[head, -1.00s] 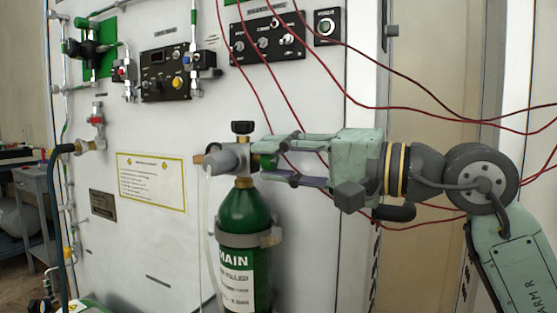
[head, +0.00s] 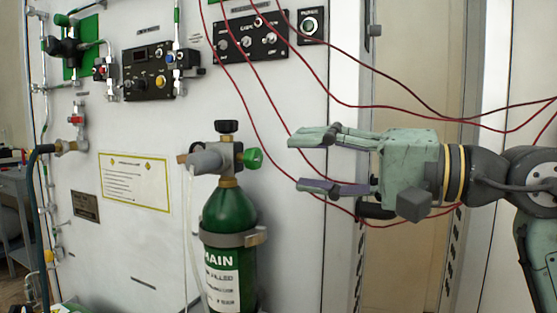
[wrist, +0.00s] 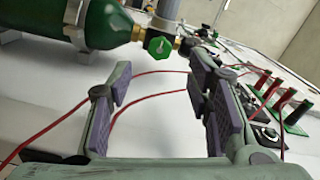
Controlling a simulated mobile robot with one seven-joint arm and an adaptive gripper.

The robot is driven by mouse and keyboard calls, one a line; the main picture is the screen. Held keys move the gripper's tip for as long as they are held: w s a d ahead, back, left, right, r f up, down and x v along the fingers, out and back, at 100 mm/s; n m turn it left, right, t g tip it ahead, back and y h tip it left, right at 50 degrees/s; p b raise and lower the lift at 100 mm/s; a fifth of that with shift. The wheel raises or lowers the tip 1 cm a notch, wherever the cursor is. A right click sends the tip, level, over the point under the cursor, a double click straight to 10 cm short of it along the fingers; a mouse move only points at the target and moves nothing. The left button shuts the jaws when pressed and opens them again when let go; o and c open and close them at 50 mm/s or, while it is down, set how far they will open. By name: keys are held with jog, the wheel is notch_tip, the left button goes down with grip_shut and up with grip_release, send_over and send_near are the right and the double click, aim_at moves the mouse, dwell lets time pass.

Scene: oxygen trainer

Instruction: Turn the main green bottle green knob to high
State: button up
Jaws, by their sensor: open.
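The main green bottle (head: 228,212) stands upright against the white panel in the head view, held by a grey clamp band. Its green knob (head: 253,158) sticks out on the right side of the grey regulator head (head: 215,158). In the wrist view the green knob (wrist: 159,46) shows face-on beyond the fingers, with a pale mark on its face, beside the bottle's neck. My gripper (head: 309,163) is open and empty, to the right of the knob, pointing at it with a clear gap. In the wrist view the fingers (wrist: 160,88) are wide apart with nothing between them.
A black knob (head: 227,126) tops the regulator. Red cables (head: 262,107) hang across the panel and pass close to my gripper. Black control panels (head: 250,40) are mounted above. A clear hose (head: 191,230) hangs left of the bottle.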

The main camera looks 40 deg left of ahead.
jog(key=v, duration=0.4)
jog(key=shift+d, duration=0.2)
dwell(0.3)
